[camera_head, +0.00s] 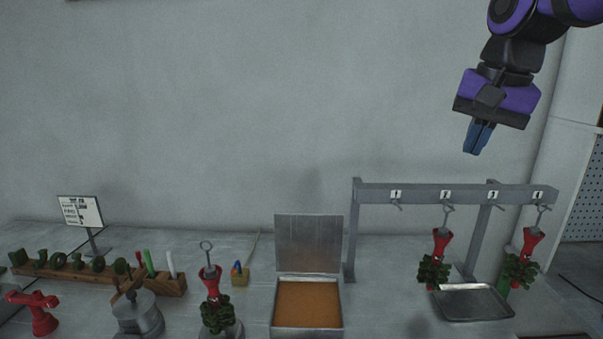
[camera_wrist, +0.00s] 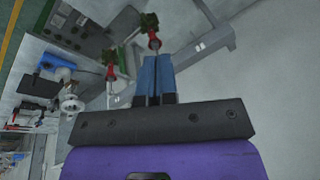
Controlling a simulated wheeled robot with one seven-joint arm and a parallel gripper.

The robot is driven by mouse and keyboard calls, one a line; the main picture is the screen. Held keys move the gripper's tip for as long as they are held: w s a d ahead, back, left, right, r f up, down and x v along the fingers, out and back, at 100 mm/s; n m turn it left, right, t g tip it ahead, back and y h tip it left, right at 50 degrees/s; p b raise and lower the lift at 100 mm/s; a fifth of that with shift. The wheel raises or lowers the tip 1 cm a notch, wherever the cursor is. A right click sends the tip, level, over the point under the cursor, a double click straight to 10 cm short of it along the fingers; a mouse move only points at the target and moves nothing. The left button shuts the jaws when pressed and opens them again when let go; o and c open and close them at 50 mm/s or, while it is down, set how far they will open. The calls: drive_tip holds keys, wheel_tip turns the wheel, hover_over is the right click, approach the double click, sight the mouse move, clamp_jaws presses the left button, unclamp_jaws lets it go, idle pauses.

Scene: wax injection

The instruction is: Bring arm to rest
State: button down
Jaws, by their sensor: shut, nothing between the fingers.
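My gripper (camera_head: 478,138) hangs at the upper right of the head view, high above the table and in front of the wall. Its blue fingers are together and hold nothing. In the wrist view my gripper (camera_wrist: 156,80) also shows with its fingers side by side and empty. It is apart from the rack (camera_head: 375,194) below it. My purple and black arm reaches down from the upper right corner.
Two red-and-green pieces (camera_head: 441,257) (camera_head: 524,256) hang on the rack's hooks, with a metal tray (camera_head: 473,303) below. An open box of brown material (camera_head: 308,304), another red-and-green piece (camera_head: 212,286) and a wooden tool holder (camera_head: 170,285) stand leftward. Air around my gripper is clear.

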drive_tip(key=s+d+f+n+t, duration=0.1)
drive_tip(key=s+d+f+n, duration=0.1)
drive_tip(key=s, duration=0.5)
drive_tip(key=s+d+f+n+t+h, duration=0.1)
drive_tip(key=s+d+f+n, duration=0.1)
drive_tip(key=s+f, duration=0.4)
drive_tip(key=shift+s+d+f+n+t, duration=0.2)
drive_tip(key=shift+s+n+t, duration=0.1)
drive_tip(key=shift+s+n, duration=0.7)
